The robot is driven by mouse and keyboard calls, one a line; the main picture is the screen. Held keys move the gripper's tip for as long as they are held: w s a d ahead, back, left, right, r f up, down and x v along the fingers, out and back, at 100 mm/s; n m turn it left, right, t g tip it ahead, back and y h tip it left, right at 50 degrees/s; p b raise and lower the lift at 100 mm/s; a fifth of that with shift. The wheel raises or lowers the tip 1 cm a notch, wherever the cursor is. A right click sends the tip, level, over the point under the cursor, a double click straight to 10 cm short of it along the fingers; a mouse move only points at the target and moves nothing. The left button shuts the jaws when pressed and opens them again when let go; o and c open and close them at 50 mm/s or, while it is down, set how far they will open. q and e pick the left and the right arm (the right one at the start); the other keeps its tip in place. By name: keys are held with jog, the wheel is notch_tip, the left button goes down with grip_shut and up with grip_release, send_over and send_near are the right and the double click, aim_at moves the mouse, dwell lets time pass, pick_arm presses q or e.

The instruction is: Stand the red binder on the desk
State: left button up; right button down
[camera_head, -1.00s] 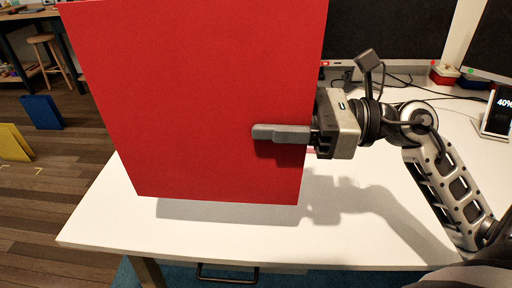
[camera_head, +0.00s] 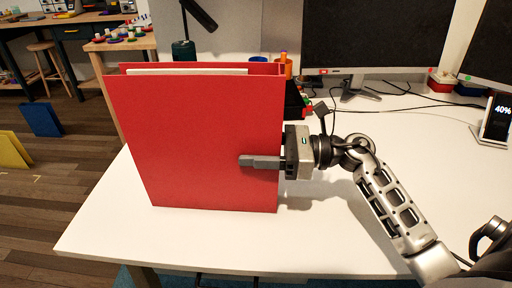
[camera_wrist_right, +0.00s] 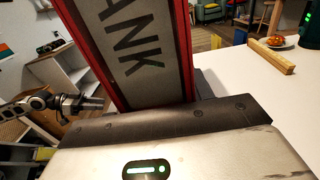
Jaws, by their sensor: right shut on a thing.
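The red binder (camera_head: 205,145) stands upright over the white desk (camera_head: 350,235), its broad cover facing me and white pages showing at its top. Its bottom edge is at or very close to the desk top; I cannot tell if it touches. My right gripper (camera_head: 262,161) is shut on the binder's right edge, one finger lying across the front cover. In the right wrist view the binder's spine (camera_wrist_right: 135,45) shows a grey label with dark letters. My left gripper (camera_wrist_right: 88,104) appears at the left of that view, apart from the binder; its jaw opening is unclear.
A monitor (camera_head: 375,35) stands at the back of the desk, with a lit phone (camera_head: 496,117) at the right. A dark lamp (camera_head: 198,15) and an orange cup (camera_head: 284,66) are behind the binder. The desk's front and right middle are clear.

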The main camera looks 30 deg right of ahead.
jog(key=shift+r, duration=0.15)
jog(key=shift+f, duration=0.2)
jog(key=c, duration=0.6)
grip_release()
jog(key=shift+r, duration=0.15)
jog(key=shift+s+d, duration=0.2)
jog(key=shift+d, duration=0.1)
jog(key=b+v, duration=0.2)
jog(key=v, duration=0.9)
jog(key=shift+s, duration=0.1)
